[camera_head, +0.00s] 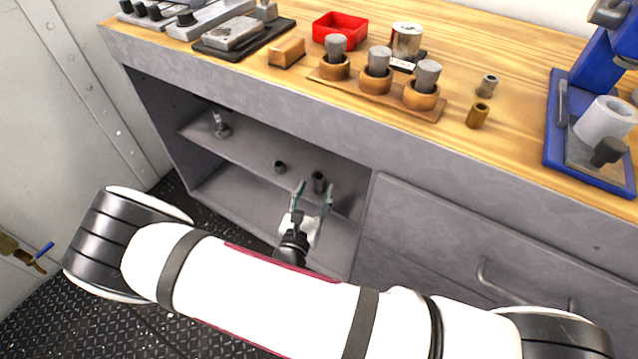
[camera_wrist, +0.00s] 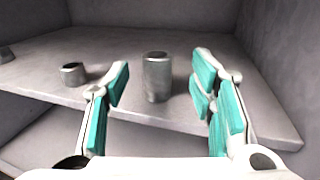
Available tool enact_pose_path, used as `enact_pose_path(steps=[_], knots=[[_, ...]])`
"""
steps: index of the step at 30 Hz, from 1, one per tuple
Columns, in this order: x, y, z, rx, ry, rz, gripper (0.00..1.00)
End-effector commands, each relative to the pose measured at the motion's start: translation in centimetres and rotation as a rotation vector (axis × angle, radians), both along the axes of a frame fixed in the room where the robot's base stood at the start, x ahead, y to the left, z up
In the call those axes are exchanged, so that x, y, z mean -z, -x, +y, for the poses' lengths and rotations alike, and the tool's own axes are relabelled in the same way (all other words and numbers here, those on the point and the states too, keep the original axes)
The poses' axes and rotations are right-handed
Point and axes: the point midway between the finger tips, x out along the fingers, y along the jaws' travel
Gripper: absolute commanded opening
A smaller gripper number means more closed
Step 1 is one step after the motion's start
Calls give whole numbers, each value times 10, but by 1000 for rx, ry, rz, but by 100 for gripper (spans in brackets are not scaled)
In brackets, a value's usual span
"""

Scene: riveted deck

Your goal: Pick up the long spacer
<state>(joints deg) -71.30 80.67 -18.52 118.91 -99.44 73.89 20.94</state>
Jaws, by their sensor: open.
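The long spacer, a grey metal cylinder (camera_wrist: 157,78), stands upright on the cabinet's inner shelf in the wrist view, and shows in the head view (camera_head: 319,182). A shorter grey spacer (camera_wrist: 73,74) stands to its left on the same shelf; in the head view it is a small dark cylinder (camera_head: 280,167). My gripper (camera_wrist: 163,84) is open and empty at the shelf's front edge. Its teal-padded fingers reach forward, with the taller cylinder between and slightly beyond their tips. The gripper also shows in the head view (camera_head: 313,190).
The shelf (camera_head: 245,157) has side walls close by and the wooden worktop (camera_head: 250,75) above it. A metal fitting (camera_head: 220,125) stands farther left on the shelf. Drawers (camera_head: 430,225) lie right of the opening. The worktop holds a red bin (camera_head: 340,27) and several cylinders in a wooden holder.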

Motion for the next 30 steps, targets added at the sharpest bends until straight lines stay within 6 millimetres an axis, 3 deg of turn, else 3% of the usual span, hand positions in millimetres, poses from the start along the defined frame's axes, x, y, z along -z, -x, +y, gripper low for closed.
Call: enact_pose_path(steps=[9,18,19,25,30], knots=[[2,-41,-11,2,0,-2,51],[1,-47,-12,1,0,-1,51],[1,-46,-12,1,0,-1,48],[1,-46,-12,1,0,-1,3],[0,-46,-12,1,0,-2,0]])
